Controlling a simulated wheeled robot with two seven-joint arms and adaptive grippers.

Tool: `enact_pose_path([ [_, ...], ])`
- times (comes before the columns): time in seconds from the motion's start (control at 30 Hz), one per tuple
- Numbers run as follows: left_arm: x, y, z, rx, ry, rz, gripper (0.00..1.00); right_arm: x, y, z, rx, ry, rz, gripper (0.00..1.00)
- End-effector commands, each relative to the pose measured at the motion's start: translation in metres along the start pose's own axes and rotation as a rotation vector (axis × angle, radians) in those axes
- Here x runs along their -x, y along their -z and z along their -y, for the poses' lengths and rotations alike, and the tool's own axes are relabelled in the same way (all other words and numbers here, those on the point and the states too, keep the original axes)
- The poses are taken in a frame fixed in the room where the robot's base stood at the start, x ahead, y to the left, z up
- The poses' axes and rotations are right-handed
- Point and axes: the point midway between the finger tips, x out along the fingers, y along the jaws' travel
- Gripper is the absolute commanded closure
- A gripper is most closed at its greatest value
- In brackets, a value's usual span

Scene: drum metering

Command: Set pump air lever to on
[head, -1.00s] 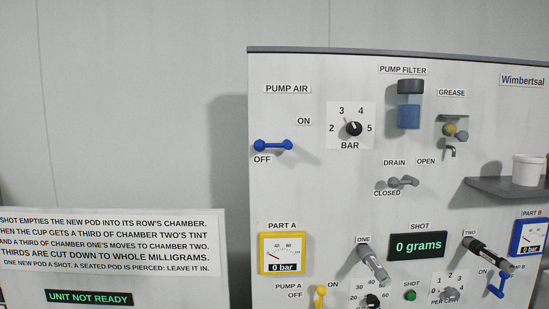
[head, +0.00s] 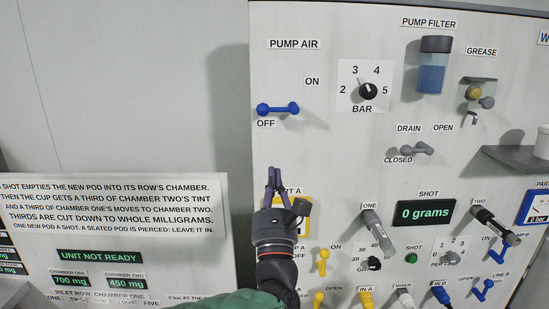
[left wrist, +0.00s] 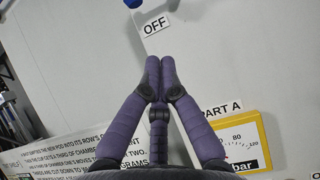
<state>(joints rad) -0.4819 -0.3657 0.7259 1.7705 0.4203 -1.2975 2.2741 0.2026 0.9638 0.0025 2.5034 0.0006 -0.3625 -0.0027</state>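The pump air lever (head: 278,109) is a blue bar with a round knob at each end, lying nearly level on the panel. Its left end is just above the OFF label, and the ON label is above and right of it. In the left wrist view only a blue piece of it (left wrist: 133,3) shows at the top edge. My left gripper (head: 272,172) points up, below the lever and apart from it, in front of the PART A gauge. Its purple fingertips (left wrist: 160,62) are together with nothing between them. My right gripper is not in view.
The PART A gauge (head: 291,222) is partly hidden behind my left gripper. The BAR dial (head: 368,90) is right of the lever. A yellow lever (head: 322,262) is low on the panel. The panel between the lever and my gripper is clear.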

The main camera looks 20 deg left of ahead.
Motion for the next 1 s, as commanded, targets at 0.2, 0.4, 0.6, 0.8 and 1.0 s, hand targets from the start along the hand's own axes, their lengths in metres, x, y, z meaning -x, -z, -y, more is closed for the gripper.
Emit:
enact_pose_path([
  [0.2,-0.041,-0.001,-0.001,-0.004,-0.003,-0.001,1.00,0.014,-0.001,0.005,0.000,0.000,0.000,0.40],
  [0.4,-0.078,-0.001,0.000,-0.006,-0.001,-0.002,1.00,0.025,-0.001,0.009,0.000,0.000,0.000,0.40],
  [0.6,-0.104,-0.017,0.000,-0.003,0.000,0.001,1.00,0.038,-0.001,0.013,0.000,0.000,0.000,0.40],
  [0.8,-0.114,-0.026,0.000,-0.003,0.001,-0.001,1.00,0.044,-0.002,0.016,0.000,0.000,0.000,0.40],
  [1.0,-0.116,-0.028,0.000,-0.004,0.001,-0.001,1.00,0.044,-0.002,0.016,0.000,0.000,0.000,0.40],
])
